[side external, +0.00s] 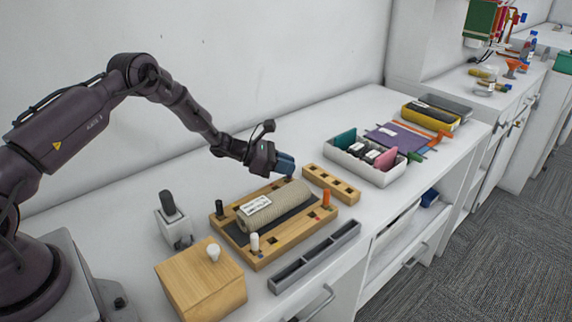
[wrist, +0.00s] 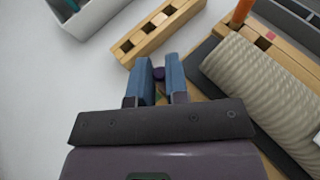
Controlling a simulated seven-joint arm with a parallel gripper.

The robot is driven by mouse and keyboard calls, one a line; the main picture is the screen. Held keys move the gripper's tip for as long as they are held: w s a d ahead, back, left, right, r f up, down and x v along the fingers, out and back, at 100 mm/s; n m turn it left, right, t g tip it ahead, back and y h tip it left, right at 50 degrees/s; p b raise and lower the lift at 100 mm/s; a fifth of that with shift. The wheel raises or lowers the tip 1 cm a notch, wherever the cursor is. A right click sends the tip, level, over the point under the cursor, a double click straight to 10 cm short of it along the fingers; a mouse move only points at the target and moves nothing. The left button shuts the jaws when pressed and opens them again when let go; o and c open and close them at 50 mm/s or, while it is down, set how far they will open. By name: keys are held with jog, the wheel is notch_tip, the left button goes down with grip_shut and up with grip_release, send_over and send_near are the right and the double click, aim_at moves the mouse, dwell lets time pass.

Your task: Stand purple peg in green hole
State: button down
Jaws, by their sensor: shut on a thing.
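My gripper (side external: 285,164) is above the back corner of the wooden board (side external: 262,262). In the wrist view its two blue fingers (wrist: 159,66) are shut on the purple peg (wrist: 158,74), whose dark purple top shows between them. The peg's lower part is hidden, and the peg cannot be made out in the side view. A small bit of green shows between the fingers in the wrist view, close to the board's corner. The green hole itself is hidden by the gripper, so I cannot tell whether the peg is over it or in it.
A ribbed beige roll (side external: 274,206) lies across the board. An orange peg (side external: 326,198), a white peg (side external: 254,242) and a black peg (side external: 219,208) stand at its other corners. A wooden block with holes (side external: 331,184) lies close behind. A grey tray (side external: 315,256) lies in front.

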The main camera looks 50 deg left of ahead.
jog(key=shift+f, duration=0.15)
jog(key=c, duration=1.1)
grip_release()
